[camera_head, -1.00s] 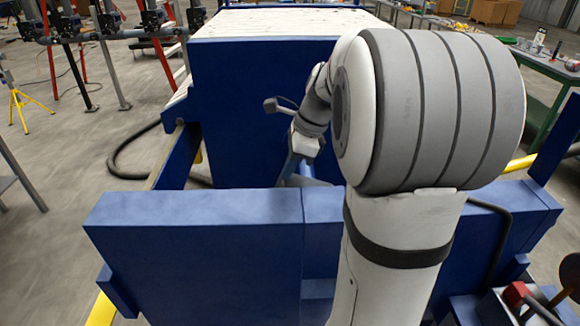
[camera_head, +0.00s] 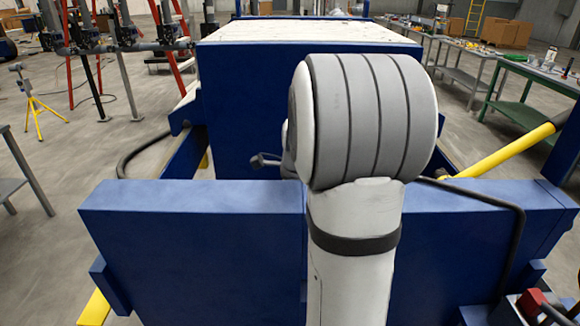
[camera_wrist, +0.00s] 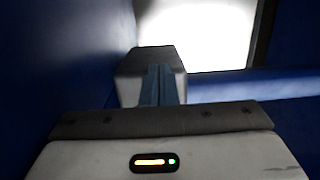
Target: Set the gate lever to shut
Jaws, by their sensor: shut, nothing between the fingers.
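In the wrist view my gripper (camera_wrist: 161,72) shows as two narrow blue-grey fingers, side by side and shut, with nothing between them. A dark grey block (camera_wrist: 137,62) shows just behind the fingertips; I cannot tell what it is or whether they touch it. I cannot make out the gate lever for sure in either view. In the head view my arm hides my gripper and part of the space between the blue blocks.
A large blue press block (camera_head: 245,110) stands ahead, and a lower blue beam (camera_head: 190,240) crosses in front. A black bent pipe (camera_head: 517,245) and a red part (camera_head: 531,301) are at the right. A yellow bar (camera_head: 505,152) slants behind. Blue walls (camera_wrist: 60,60) close in around my gripper.

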